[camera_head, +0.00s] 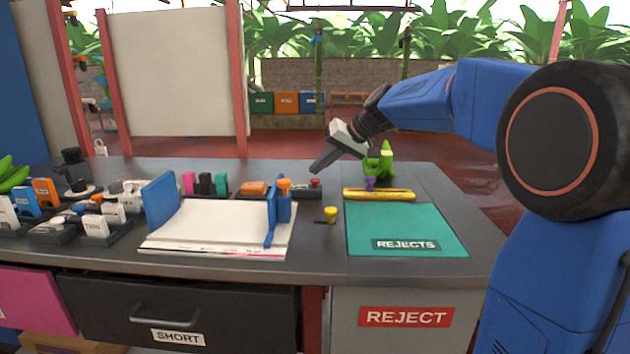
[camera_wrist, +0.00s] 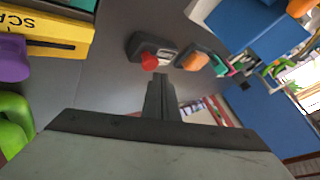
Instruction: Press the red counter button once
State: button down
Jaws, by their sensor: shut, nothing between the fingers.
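The red counter button (camera_wrist: 149,62) sits on a small dark grey counter box with a pale display (camera_wrist: 166,56) in the wrist view. In the head view the red button (camera_head: 315,182) shows on the table's back part, just below my gripper. My gripper (camera_head: 316,170) is shut and empty, pointing down toward the button from above right. In the wrist view my gripper's closed fingers (camera_wrist: 160,78) reach up close to the button, and the tips appear a little to its lower right. I cannot tell the exact gap; no contact is clear.
An orange block on a dark base (camera_head: 253,188) stands left of the counter.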

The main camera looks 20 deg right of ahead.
jog(key=shift+r, duration=0.15)
jog(key=shift+r, duration=2.45)
